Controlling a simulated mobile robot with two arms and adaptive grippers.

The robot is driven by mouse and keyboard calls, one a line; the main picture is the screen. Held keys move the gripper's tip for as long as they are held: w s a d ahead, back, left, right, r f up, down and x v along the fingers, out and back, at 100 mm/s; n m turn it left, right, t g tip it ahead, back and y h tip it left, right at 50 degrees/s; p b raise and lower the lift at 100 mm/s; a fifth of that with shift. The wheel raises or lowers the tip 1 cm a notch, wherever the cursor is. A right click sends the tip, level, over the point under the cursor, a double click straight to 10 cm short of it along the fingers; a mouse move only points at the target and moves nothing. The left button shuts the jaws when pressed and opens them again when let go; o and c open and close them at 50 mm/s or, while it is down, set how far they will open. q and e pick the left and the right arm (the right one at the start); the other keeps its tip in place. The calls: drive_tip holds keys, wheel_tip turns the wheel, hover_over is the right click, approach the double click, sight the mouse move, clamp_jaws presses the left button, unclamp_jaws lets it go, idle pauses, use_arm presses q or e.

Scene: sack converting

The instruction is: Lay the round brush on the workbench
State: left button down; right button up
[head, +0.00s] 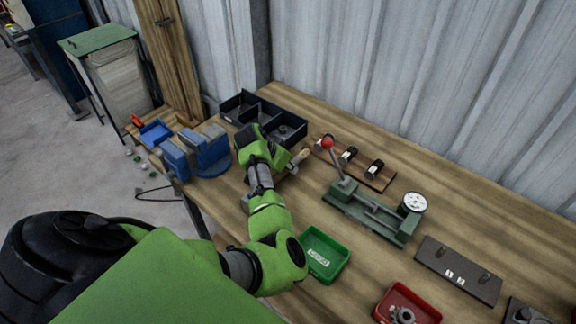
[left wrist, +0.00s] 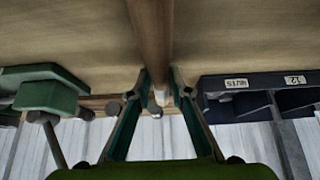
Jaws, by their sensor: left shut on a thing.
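The round brush shows as a wooden, rod-like handle (left wrist: 151,35) in the left wrist view, running from the top edge down between the fingertips. My left gripper (left wrist: 158,82) is shut on it. In the head view my left gripper (head: 282,163) is over the workbench (head: 465,210), in front of the dark bin, and a light wooden end of the brush (head: 303,154) shows beside it. My gripper and arm hide the rest of the brush, and I cannot tell whether it touches the bench. My right gripper is in neither view.
To the right are a wooden rack (head: 380,180), a green lever fixture (head: 365,215) with a gauge, a green tray (head: 325,255) and a red tray (head: 407,300).

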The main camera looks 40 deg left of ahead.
use_arm(q)
drive_tip(key=c, duration=1.8)
unclamp_jaws()
drive_tip(key=v, duration=1.2)
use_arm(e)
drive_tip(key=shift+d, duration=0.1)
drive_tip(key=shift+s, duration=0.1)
